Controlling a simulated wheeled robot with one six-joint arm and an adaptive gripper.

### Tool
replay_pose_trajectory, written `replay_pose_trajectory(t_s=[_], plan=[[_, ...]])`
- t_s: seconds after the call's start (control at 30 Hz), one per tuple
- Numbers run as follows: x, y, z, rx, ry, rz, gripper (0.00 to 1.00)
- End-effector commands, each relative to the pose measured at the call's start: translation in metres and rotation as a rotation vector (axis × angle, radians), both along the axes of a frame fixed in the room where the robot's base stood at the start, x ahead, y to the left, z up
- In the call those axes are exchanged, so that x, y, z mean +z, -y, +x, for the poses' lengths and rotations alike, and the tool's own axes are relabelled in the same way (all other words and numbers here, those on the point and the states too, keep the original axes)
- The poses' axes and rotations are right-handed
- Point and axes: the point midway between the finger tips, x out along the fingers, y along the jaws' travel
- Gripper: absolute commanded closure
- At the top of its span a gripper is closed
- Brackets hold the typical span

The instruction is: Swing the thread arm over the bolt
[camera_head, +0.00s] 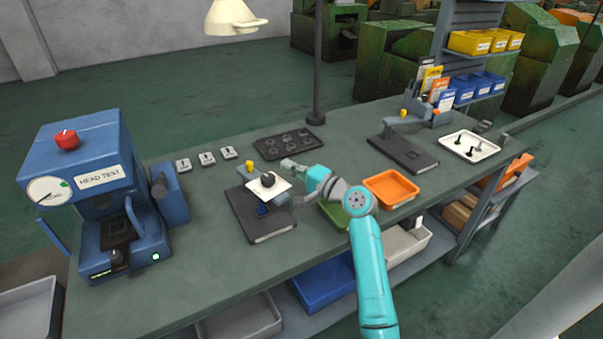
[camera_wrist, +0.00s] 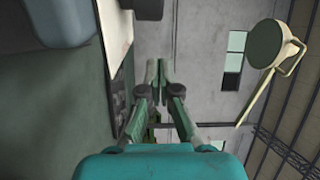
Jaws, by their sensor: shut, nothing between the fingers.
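On the bench in the head view, a dark base plate (camera_head: 270,229) carries a grey fixture with a yellow knob (camera_head: 249,163), a small white square plate (camera_head: 274,195) and a dark round-headed piece (camera_head: 268,178), perhaps the bolt. A second dark plate (camera_head: 405,155) at right carries a grey arm (camera_head: 405,121) with a yellow-orange knob. I cannot tell which grey part is the thread arm. My gripper (camera_head: 287,163) is just right of the first fixture, pointing left. In the wrist view its fingers (camera_wrist: 160,68) are together and hold nothing.
The blue head tester (camera_head: 105,165) stands at left. A white tray (camera_head: 485,142) holds dark bolts. A lamp post (camera_head: 318,70) rises at the back edge.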

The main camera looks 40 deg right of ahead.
Motion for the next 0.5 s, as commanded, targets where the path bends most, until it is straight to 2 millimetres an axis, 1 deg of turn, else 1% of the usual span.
replay_pose_trajectory(t_s=[0.03, 0.13, 0.2, 0.3, 0.5], plan=[[0.0, -0.001, 0.008, 0.002, 0.0, 0.0, 1.0], [0.001, -0.004, 0.021, 0.002, 0.001, 0.001, 1.0], [-0.002, -0.014, 0.013, 0.001, -0.001, 0.001, 1.0], [-0.002, -0.024, 0.008, 0.001, 0.0, 0.0, 1.0], [-0.002, -0.036, 0.002, 0.0, 0.0, 0.0, 1.0]])
